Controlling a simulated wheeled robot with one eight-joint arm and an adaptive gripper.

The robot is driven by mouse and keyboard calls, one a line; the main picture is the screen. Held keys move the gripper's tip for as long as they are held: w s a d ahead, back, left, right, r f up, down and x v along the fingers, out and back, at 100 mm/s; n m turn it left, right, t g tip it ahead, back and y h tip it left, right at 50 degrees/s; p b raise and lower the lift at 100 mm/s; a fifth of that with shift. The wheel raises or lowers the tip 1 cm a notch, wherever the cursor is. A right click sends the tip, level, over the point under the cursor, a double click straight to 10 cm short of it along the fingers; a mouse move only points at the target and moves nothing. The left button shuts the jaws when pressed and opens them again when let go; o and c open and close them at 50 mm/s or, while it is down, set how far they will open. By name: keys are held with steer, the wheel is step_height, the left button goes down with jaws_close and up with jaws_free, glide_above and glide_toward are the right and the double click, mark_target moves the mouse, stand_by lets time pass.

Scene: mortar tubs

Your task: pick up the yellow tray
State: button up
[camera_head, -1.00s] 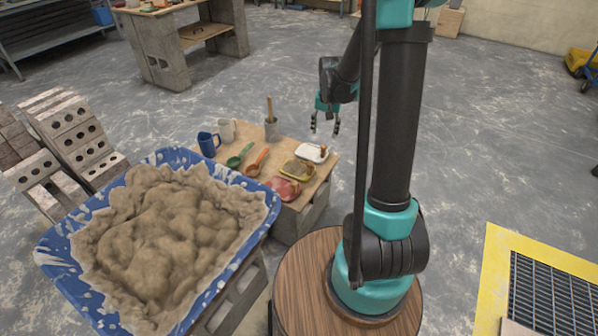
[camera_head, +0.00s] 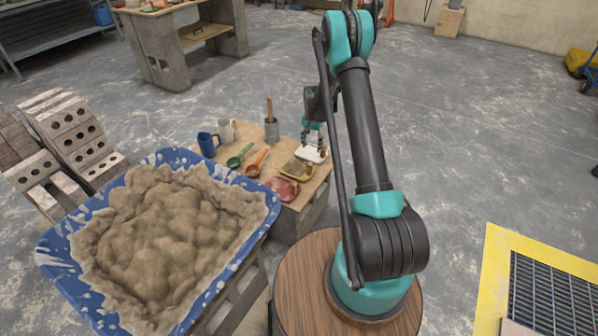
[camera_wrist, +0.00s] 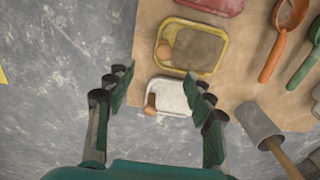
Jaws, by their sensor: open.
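The yellow tray (camera_head: 297,170) lies on the small wooden table, between a red tray and a white tray. In the wrist view the yellow tray (camera_wrist: 193,47) shows a yellow rim around a grey-brown filling, with a small round orange-brown piece at its left side. My gripper (camera_head: 312,145) is above the table's right end, close over the white tray (camera_head: 312,154). In the wrist view my gripper (camera_wrist: 157,90) is open, with its fingers on either side of the white tray (camera_wrist: 170,97) and the yellow tray just beyond. Nothing is between the fingertips that I can see as held.
A red tray (camera_head: 283,188), orange scoop (camera_head: 257,162), green scoop (camera_head: 239,156), grey pot with a handle (camera_head: 271,128), blue mug (camera_head: 208,145) and white mug (camera_head: 226,131) share the table. A blue tub (camera_head: 60,262) heaped with mortar stands in front left.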

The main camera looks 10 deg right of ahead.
mark_target(310, 163)
step_height(310, 163, down, 9)
steer(key=shift+f, duration=0.1)
steer(key=shift+w+a+f, duration=0.15)
steer(key=shift+f, duration=1.15)
steer(key=shift+w+a+f, duration=0.15)
steer(key=shift+f, duration=1.15)
jaws_close()
